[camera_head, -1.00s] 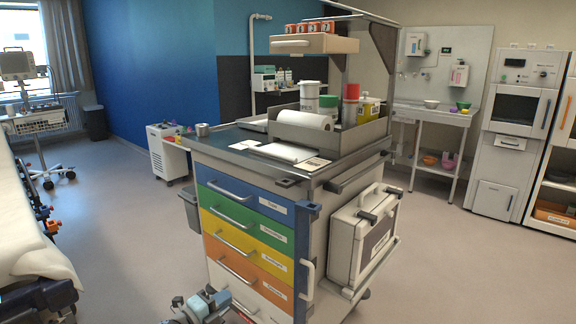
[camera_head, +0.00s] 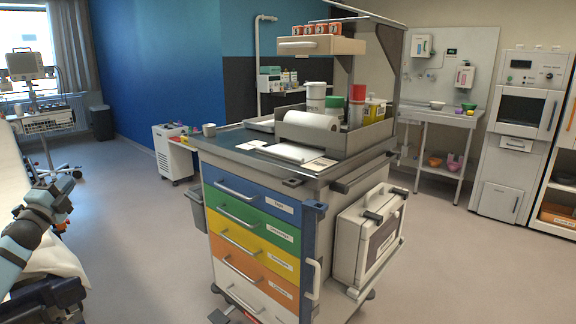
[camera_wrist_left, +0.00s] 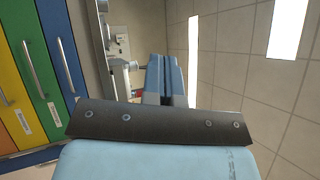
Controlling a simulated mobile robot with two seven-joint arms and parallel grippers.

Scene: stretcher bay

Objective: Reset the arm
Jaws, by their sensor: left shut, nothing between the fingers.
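My left arm (camera_head: 30,225) comes in from the left edge in the head view, pale blue and dark grey. Its gripper (camera_head: 62,188) is in the air above the stretcher side, well left of the drawer cart and touching nothing that I can see. In the left wrist view the gripper's blue-grey fingers (camera_wrist_left: 165,80) lie together, shut and empty. My right gripper does not show clearly in either view.
The drawer cart (camera_head: 250,230) with coloured drawers stands in the middle, its top loaded. The white stretcher (camera_head: 55,262) is at the left, under my arm. A monitor stand (camera_head: 45,125) is behind it. Open floor (camera_head: 140,250) lies between stretcher and cart.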

